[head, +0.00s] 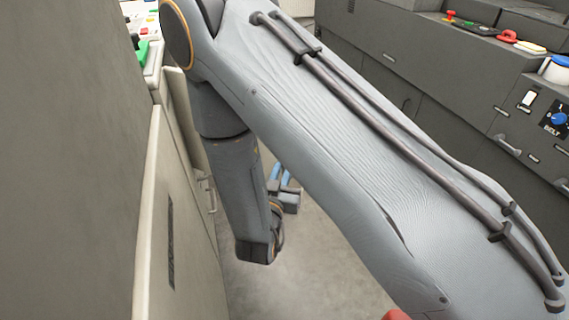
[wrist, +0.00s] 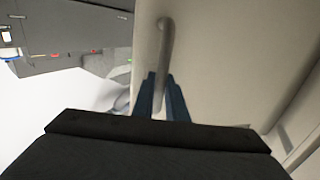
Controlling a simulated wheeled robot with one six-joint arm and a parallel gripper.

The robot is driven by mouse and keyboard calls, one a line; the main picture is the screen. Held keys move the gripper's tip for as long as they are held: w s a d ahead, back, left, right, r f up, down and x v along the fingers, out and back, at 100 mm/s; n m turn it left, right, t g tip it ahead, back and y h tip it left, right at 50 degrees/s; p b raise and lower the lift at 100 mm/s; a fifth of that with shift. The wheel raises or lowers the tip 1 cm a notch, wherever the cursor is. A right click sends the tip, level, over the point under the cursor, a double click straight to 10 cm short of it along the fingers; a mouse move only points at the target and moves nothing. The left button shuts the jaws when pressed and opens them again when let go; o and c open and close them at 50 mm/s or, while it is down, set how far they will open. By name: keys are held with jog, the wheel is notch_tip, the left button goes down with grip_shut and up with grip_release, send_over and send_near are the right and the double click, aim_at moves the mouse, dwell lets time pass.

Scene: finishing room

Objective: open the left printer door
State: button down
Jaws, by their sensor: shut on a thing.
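In the wrist view my gripper (wrist: 160,82) has its two dark blue fingers shut around the lower part of a grey upright bar handle (wrist: 167,38). The handle stands on a plain beige door panel (wrist: 230,50), which fills the middle and right of that view. In the head view the beige printer front (head: 187,220) runs along the left, with a small handle (head: 208,192) on it. My arm crosses the middle of the head view and hides much of the area around the hand. I cannot tell from these views how far the door stands from its frame.
A dark grey machine (head: 430,95) with knobs and switches lines the right side. A large grey surface (head: 70,170) stands close at the far left. Pale floor (head: 290,270) shows clear between them. A red thing (head: 396,315) peeks in at the bottom edge.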

jog(key=shift+a+r, duration=0.1)
jog(key=shift+a, duration=0.05)
jog(key=c, duration=2)
grip_release()
jog(key=shift+c, duration=0.2)
jog(key=s+a+b, duration=0.1)
jog(key=s, duration=0.6)
jog(key=shift+s, duration=0.3)
jog(key=shift+a, duration=0.1)
jog(key=shift+w+d+p, duration=0.15)
jog(key=shift+w+d, duration=0.1)
jog(key=shift+w, duration=1.05)
jog(key=shift+w+d+p, duration=0.2)
jog(key=shift+w, duration=1.1)
jog(key=shift+w+d+p, duration=0.15)
jog(key=shift+w+d, duration=0.1)
jog(key=shift+w, duration=1.05)
jog(key=shift+s, duration=0.1)
